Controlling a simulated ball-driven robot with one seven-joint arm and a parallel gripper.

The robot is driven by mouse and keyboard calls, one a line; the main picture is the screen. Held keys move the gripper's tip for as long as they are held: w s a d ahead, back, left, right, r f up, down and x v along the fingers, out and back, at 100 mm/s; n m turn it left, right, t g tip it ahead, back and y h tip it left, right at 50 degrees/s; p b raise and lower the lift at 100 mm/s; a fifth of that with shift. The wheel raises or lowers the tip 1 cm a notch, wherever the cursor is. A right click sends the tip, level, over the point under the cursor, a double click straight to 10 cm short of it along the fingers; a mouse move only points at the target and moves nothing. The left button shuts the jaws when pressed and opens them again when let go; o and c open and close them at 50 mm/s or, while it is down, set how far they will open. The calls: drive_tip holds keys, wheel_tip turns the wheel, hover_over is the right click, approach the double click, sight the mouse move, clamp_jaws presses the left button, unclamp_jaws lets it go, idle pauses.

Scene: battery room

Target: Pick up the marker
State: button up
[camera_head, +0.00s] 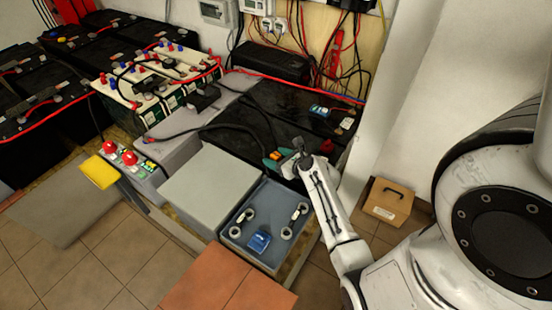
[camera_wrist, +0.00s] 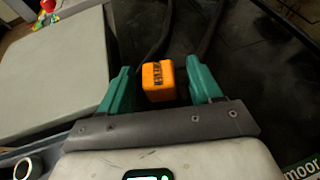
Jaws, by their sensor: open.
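I cannot make out a marker for certain in either view. In the wrist view, my gripper (camera_wrist: 160,82) has two green fingers standing wide apart. Between them, with a gap on each side, is an orange block (camera_wrist: 158,80) with dark print on its face. Whether this is the marker I cannot tell. In the head view, my gripper (camera_head: 279,159) is over the near part of the black battery top, just beyond the open grey tray. A small orange patch shows by its fingers there, and the wrist partly hides that spot.
A closed grey box (camera_head: 208,187) stands left of the gripper. The open grey tray (camera_head: 232,240) holds wrenches and a blue item (camera_head: 259,242). Black cables (camera_head: 215,130) run across the batteries close to the gripper. A cardboard box (camera_head: 388,202) sits on the floor at right.

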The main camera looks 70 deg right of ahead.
drive_tip(key=shift+c, duration=0.3)
drive_tip(key=c, duration=1)
drive_tip(key=shift+r, duration=0.1)
